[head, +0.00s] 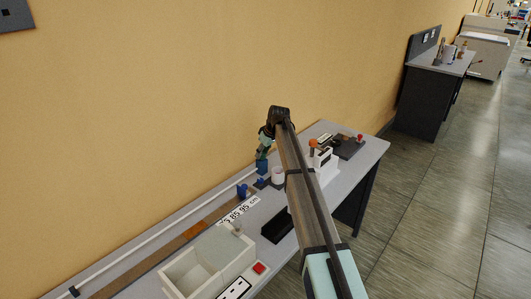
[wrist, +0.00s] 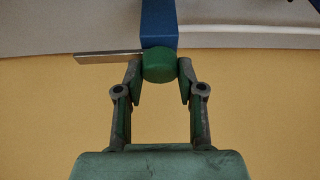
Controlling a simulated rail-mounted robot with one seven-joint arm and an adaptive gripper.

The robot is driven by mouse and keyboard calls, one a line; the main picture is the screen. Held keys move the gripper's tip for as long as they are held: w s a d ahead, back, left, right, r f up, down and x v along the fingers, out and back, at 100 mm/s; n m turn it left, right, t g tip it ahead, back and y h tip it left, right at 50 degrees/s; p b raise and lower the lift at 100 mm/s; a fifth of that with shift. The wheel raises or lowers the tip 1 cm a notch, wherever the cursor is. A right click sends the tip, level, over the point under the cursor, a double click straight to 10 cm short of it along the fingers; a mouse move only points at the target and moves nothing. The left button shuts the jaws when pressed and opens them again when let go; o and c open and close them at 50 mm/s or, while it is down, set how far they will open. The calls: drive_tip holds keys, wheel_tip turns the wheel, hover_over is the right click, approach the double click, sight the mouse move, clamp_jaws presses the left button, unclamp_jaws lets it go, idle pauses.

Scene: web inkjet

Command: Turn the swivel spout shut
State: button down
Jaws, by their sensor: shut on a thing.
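In the wrist view a blue upright block (wrist: 158,22) has a round green part (wrist: 160,66) at its end. A flat silver bar (wrist: 108,57) sticks out from it to the left; it looks like the spout, but I cannot tell for sure. My gripper (wrist: 160,76) has one finger on each side of the green part and is shut on it. In the head view my gripper (head: 262,153) is over the bench near the wall, just above the blue block (head: 262,167). My arm hides part of the bench there.
A white cup (head: 278,174) stands right of the blue block. Another small blue fixture (head: 243,190) stands to its left. A black tray (head: 278,226), a pale basin (head: 172,283) and a white device with an orange knob (head: 325,163) share the bench. The wall is close behind.

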drive_tip(key=c, duration=0.7)
unclamp_jaws()
drive_tip(key=shift+r, duration=0.1)
drive_tip(key=v, duration=1.2)
